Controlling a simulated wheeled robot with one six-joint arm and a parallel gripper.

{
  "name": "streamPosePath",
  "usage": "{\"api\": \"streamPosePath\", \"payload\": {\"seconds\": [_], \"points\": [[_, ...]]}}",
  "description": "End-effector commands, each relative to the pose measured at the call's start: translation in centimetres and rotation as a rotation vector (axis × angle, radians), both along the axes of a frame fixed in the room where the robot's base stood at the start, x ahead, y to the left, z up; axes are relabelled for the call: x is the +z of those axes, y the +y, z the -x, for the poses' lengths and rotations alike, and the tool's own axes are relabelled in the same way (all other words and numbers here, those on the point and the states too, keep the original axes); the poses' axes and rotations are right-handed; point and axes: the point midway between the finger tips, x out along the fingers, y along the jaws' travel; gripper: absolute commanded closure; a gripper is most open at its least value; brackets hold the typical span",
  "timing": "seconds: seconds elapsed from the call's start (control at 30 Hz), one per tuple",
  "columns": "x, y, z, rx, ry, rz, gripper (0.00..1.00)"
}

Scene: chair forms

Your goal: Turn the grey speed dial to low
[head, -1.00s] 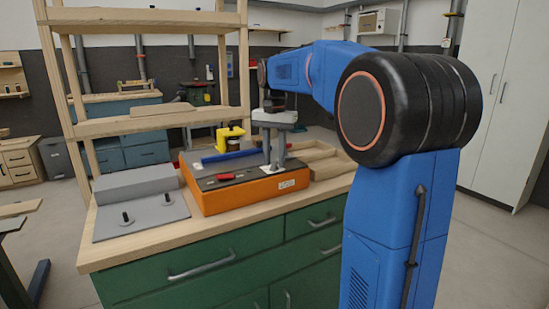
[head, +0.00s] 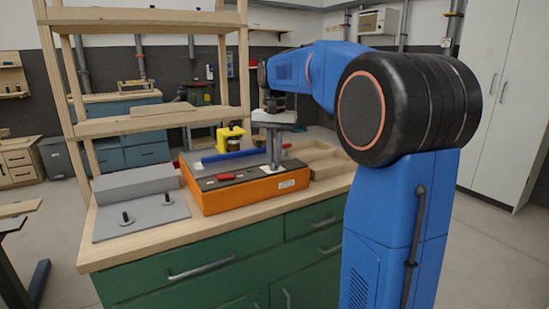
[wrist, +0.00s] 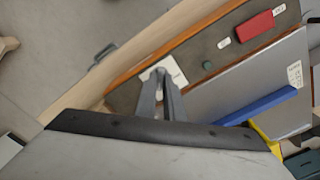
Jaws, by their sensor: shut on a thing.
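The orange machine (head: 235,197) stands on the bench, with a dark control strip (head: 245,177) along its front top edge. My gripper (head: 274,168) points down at the right end of that strip. In the wrist view my gripper's fingertips (wrist: 160,75) are closed together over a white label plate (wrist: 176,70). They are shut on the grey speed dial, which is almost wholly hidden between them. Its pointer and the label's marks cannot be read.
The strip also bears a red switch (wrist: 254,28) and a small green button (wrist: 207,65). A blue bar (head: 229,155) and a yellow part (head: 230,135) sit on the machine. A grey plate with black knobs (head: 140,218) lies left, a wooden tray (head: 322,157) right. A shelf post (head: 244,80) stands behind.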

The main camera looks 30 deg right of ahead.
Motion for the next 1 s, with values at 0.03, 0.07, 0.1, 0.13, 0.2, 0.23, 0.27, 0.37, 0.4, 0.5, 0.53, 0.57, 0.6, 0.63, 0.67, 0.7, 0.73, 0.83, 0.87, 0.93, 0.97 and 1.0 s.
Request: {"api": "streamPosePath", "payload": {"seconds": [0.03, 0.07, 0.1, 0.13, 0.2, 0.23, 0.27, 0.37, 0.4, 0.5, 0.53, 0.57, 0.6, 0.63, 0.67, 0.7, 0.73, 0.83, 0.87, 0.93, 0.97, 1.0], "points": [[0.03, 0.01, -0.01, 0.034, 0.000, 0.000, 1.00], [0.03, 0.01, -0.01, 0.057, 0.000, 0.000, 1.00], [0.03, 0.02, -0.02, 0.091, 0.000, 0.000, 1.00], [0.03, 0.03, -0.03, 0.117, 0.000, 0.000, 1.00], [0.03, 0.04, -0.03, 0.181, 0.000, 0.000, 1.00], [0.03, 0.04, -0.04, 0.210, 0.000, 0.000, 1.00], [0.03, 0.05, -0.03, 0.239, 0.000, 0.000, 1.00], [0.03, 0.07, -0.05, 0.334, 0.000, 0.000, 1.00], [0.03, 0.07, -0.05, 0.372, 0.000, 0.000, 1.00], [0.04, 0.09, -0.05, 0.468, 0.000, 0.000, 1.00], [0.04, 0.09, -0.06, 0.496, -0.001, 0.001, 1.00], [0.04, 0.11, -0.06, 0.525, -0.001, 0.001, 1.00], [0.04, 0.11, -0.06, 0.563, -0.001, 0.001, 1.00], [0.04, 0.12, -0.07, 0.591, -0.001, 0.001, 1.00], [0.04, 0.12, -0.06, 0.620, -0.001, 0.001, 1.00], [0.04, 0.13, -0.06, 0.658, -0.001, 0.001, 1.00], [0.04, 0.13, -0.06, 0.686, -0.001, 0.000, 1.00], [0.04, 0.16, -0.06, 0.781, -0.001, 0.000, 1.00], [0.05, 0.16, -0.06, 0.810, -0.001, 0.000, 1.00], [0.05, 0.17, -0.06, 0.876, -0.001, 0.000, 1.00], [0.05, 0.18, -0.06, 0.905, -0.001, 0.000, 1.00], [0.05, 0.19, -0.06, 0.943, -0.001, 0.000, 1.00]]}}
